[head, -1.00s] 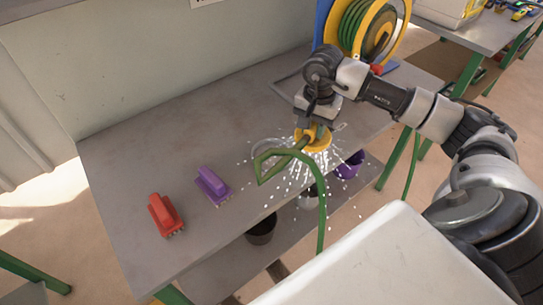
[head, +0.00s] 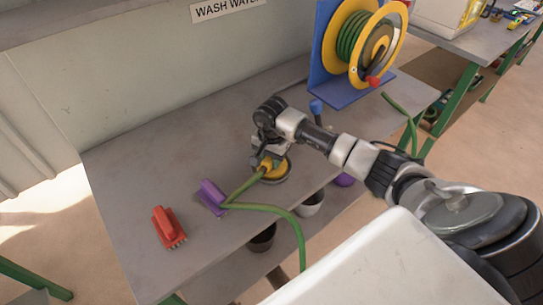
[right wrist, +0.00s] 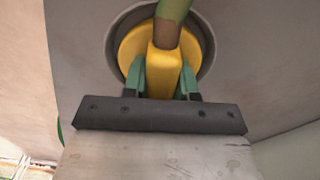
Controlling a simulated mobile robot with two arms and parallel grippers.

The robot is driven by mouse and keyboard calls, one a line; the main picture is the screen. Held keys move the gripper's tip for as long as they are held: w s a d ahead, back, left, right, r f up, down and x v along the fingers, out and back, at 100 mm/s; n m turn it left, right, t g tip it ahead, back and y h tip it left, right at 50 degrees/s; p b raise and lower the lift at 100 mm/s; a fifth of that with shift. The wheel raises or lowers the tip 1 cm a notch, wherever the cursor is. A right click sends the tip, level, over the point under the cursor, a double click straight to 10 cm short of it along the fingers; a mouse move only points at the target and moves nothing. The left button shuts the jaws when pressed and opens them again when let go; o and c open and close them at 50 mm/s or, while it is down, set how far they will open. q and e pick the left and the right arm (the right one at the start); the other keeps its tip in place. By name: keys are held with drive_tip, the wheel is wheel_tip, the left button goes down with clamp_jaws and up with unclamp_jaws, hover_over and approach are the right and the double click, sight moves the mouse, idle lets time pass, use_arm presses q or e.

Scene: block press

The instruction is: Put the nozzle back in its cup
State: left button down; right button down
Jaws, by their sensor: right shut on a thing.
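The yellow nozzle (head: 279,172) with its green hose (head: 276,208) is at the round grey cup (head: 286,180) on the bench. In the right wrist view the yellow nozzle (right wrist: 165,68) sits within the ring of the cup (right wrist: 209,45), with the grey rim around it. I cannot tell whether it rests on the bottom. My right gripper (head: 264,160) is shut on the nozzle; its green fingers (right wrist: 162,78) grip the yellow body from both sides. No water spray shows. My left gripper is not in view.
A yellow hose reel (head: 360,45) on a blue stand is at the back right. Pots stand on the shelf below.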

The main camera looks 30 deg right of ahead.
drive_tip(key=c, duration=0.9)
unclamp_jaws()
drive_tip(key=shift+f, duration=0.1)
drive_tip(key=shift+r, duration=0.3)
wheel_tip(320, 180, up, 12)
drive_tip(key=shift+f+b, duration=0.15)
drive_tip(key=shift+b, duration=0.95)
